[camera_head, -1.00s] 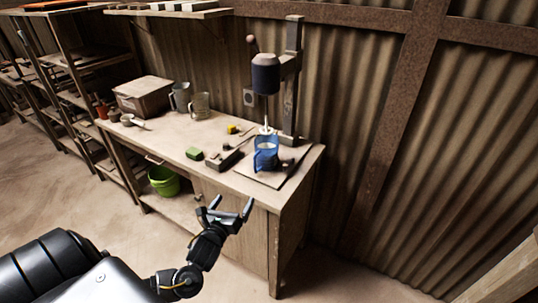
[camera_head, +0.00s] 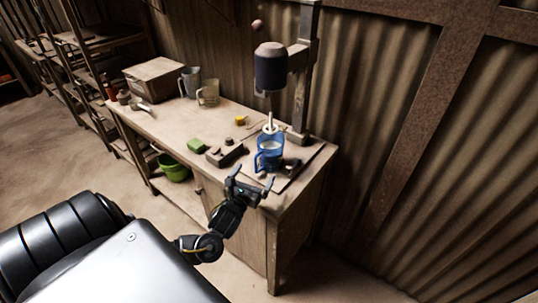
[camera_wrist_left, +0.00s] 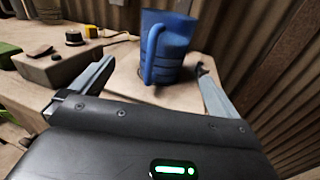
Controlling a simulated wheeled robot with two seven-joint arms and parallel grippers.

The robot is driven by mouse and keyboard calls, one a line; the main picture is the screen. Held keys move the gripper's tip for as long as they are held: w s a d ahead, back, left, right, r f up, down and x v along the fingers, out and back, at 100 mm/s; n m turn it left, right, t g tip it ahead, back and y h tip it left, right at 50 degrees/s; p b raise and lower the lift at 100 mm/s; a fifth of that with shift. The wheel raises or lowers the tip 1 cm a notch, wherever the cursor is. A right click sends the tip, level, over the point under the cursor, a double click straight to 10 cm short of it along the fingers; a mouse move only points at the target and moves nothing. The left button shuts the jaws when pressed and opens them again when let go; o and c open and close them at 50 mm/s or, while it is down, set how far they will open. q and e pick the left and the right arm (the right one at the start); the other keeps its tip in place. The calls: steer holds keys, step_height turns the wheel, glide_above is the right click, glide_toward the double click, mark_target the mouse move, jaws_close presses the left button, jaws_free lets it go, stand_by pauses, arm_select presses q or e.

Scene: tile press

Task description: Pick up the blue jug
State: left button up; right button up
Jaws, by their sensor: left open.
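The blue jug (camera_head: 270,152) stands upright on a board at the right end of the workbench, under the drill-press-like mixer, with pale contents visible inside. In the left wrist view the jug (camera_wrist_left: 168,45) is ahead, between and beyond the fingertips, its handle facing my gripper. My left gripper (camera_head: 252,180) is open and empty at the bench's front edge, just short of the jug and not touching it. The fingers also show in the left wrist view (camera_wrist_left: 155,75). My right gripper is not in view.
Grey and clear jugs and a box (camera_head: 155,79) stand farther left.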

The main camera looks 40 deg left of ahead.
mark_target(266, 161)
arm_select(q)
steer(key=x, duration=0.4)
steer(key=shift+w+d, duration=0.2)
steer(key=shift+w+f, duration=0.1)
steer(key=shift+w, duration=0.05)
steer(key=shift+a, duration=0.1)
steer(key=shift+w, duration=0.1)
steer(key=x, duration=0.2)
steer(key=p+x, duration=0.1)
steer(key=x, duration=0.1)
steer(key=shift+w+f+p, duration=0.25)
steer(key=shift+w+p, duration=0.05)
steer(key=shift+w, duration=0.1)
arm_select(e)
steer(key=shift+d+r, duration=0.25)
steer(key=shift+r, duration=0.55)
arm_select(q)
steer(key=shift+c, duration=0.4)
